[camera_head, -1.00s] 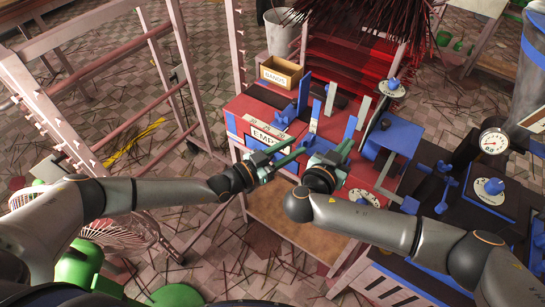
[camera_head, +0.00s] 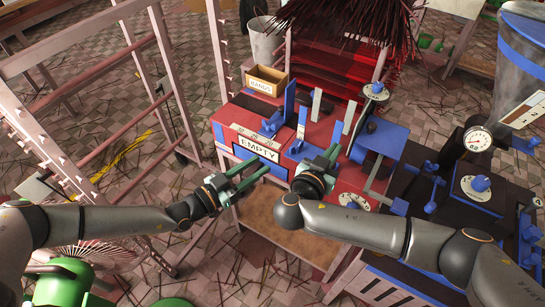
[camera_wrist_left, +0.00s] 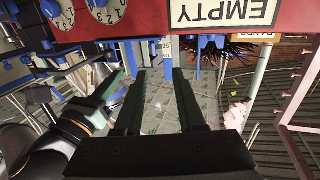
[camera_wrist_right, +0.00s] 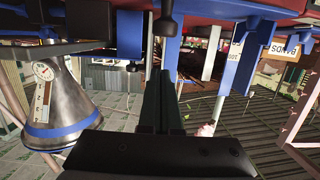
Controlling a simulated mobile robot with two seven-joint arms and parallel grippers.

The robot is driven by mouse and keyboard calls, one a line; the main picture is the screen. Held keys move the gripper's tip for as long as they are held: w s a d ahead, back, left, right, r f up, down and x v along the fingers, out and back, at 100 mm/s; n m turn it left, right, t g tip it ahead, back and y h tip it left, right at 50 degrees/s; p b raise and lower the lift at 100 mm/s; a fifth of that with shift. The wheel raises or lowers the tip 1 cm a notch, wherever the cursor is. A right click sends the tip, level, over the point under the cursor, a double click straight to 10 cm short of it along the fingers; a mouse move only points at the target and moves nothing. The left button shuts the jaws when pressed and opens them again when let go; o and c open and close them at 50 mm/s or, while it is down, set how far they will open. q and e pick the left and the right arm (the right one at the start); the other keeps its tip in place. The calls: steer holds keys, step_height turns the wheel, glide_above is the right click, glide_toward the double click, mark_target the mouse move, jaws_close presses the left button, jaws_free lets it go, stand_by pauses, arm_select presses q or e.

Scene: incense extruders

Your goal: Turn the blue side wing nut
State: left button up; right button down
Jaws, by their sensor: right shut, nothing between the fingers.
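Several blue fittings could be the wing nut, and I cannot tell which is. On the dark extruder at the right of the head view there is a small blue winged fitting (camera_head: 430,167) and a blue handle (camera_head: 430,207) below it. My right gripper (camera_head: 334,152) is shut and empty, over the red bench front, left of these fittings. Its fingers lie together in the right wrist view (camera_wrist_right: 162,95). My left gripper (camera_head: 254,167) is open and empty in front of the EMPTY label (camera_head: 259,149). Its fingers stand apart in the left wrist view (camera_wrist_left: 160,95).
The red bench (camera_head: 235,111) carries blue upright plates and a BANDS box (camera_head: 267,80). A pressure gauge (camera_head: 477,139) and a dial with a blue knob (camera_head: 480,184) are at the right. A pink rack (camera_head: 175,95) stands left. A fan (camera_head: 78,250) is at lower left.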

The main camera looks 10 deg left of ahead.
arm_select(q)
steer(key=w+a+n+y, duration=0.1)
steer(key=w+a+y, duration=0.1)
steer(key=w+y, duration=0.1)
steer(key=m+g, duration=0.1)
steer(key=g, duration=0.3)
glide_toward(295, 145)
steer(key=shift+h, duration=0.3)
steer(key=x, duration=0.9)
steer(key=shift+w+a+f, duration=0.1)
steer(key=shift+f, duration=0.1)
steer(key=shift+c, duration=0.4)
jaws_close()
